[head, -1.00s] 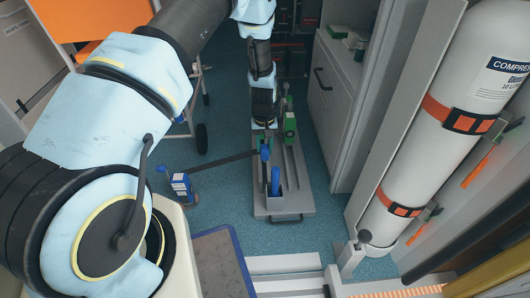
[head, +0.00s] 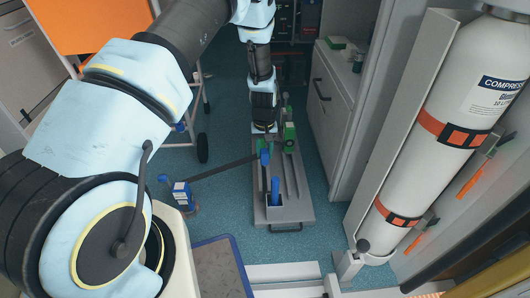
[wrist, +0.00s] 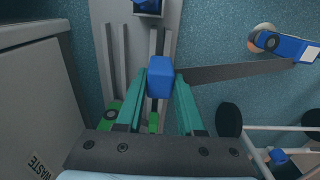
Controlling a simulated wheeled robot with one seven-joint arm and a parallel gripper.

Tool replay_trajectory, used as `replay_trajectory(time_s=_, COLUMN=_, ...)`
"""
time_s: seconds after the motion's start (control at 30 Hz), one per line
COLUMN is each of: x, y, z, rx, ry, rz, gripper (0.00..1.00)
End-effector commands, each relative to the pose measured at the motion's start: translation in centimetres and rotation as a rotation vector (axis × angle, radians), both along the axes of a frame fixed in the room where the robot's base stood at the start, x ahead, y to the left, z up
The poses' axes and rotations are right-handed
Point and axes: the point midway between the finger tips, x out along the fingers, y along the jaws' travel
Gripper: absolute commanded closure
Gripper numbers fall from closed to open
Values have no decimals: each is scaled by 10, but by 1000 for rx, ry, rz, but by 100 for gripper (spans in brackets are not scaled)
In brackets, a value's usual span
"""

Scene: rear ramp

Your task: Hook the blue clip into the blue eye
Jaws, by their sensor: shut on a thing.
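My gripper (wrist: 160,100) is shut on the blue clip (wrist: 159,76), which sits between the green fingertips in the wrist view. In the head view the blue clip (head: 264,157) hangs below the dark end of my arm, over the grey platform (head: 293,212). A dark strap (head: 225,168) runs from the clip to a blue strap unit (head: 181,192) on the floor at left. A blue upright piece (head: 275,187) stands in a small box-like holder near the platform's front end. I cannot tell which part is the blue eye. The clip looks apart from the upright piece.
Green fittings (head: 290,135) sit on the platform behind the clip. A grey cabinet (head: 337,110) stands close on the right, and a strapped white cylinder (head: 435,130) is farther right. A wheeled cart (head: 200,125) stands at left.

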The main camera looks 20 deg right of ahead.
Motion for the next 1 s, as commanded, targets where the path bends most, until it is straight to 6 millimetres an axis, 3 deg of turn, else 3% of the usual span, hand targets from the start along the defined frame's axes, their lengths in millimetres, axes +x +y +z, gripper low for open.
replay_trajectory(time_s=0.47, x=0, y=0, z=-1, rx=0, ry=0, rz=0, gripper=100)
replay_trajectory(time_s=0.8, x=0, y=0, z=-55, rx=-2, ry=2, rz=0, gripper=100)
replay_trajectory(time_s=1.0, x=0, y=0, z=-74, rx=-1, ry=1, rz=0, gripper=100)
